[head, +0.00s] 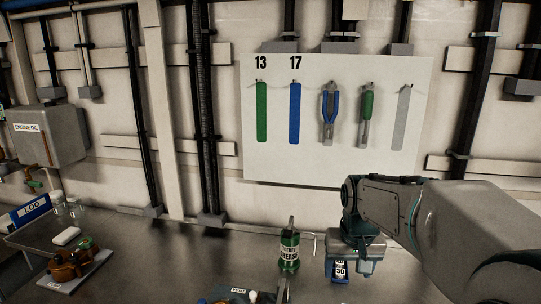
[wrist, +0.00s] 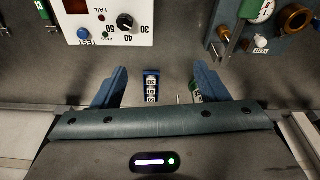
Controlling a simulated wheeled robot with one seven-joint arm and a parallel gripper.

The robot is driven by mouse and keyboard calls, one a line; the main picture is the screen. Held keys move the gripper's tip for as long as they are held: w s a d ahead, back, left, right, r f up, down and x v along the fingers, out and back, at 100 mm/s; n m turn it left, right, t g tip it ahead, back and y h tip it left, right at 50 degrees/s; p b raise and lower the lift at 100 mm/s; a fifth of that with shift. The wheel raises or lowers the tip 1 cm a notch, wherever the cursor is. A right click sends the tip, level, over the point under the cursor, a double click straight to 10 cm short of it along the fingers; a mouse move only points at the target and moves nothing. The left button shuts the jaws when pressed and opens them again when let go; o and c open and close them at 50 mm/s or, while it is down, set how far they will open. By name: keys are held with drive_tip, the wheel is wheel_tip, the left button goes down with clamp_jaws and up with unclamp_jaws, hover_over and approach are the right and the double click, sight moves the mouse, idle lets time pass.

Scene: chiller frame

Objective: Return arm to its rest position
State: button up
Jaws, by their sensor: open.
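My arm (head: 440,225) reaches in from the right in the head view, with its wrist turned down over the bench. My gripper (wrist: 161,70) is open in the wrist view, its two blue fingers apart with nothing clasped between them. In the head view the same blue labelled thing (head: 340,272) shows just under my wrist.
A white tester panel with a dial (wrist: 124,23) and a board with a gauge (wrist: 283,45) lie ahead in the wrist view. A white tool board (head: 335,165) hangs on the wall. A tray with brown parts (head: 70,265) is at left. The bench between (head: 165,255) is clear.

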drive_tip(key=s+a+f+t, duration=0.1)
drive_tip(key=s+f, duration=0.1)
drive_tip(key=s, duration=1.4)
drive_tip(key=shift+s+a+n, duration=0.15)
drive_tip(key=shift+a+n, duration=0.2)
drive_tip(key=shift+n, duration=0.05)
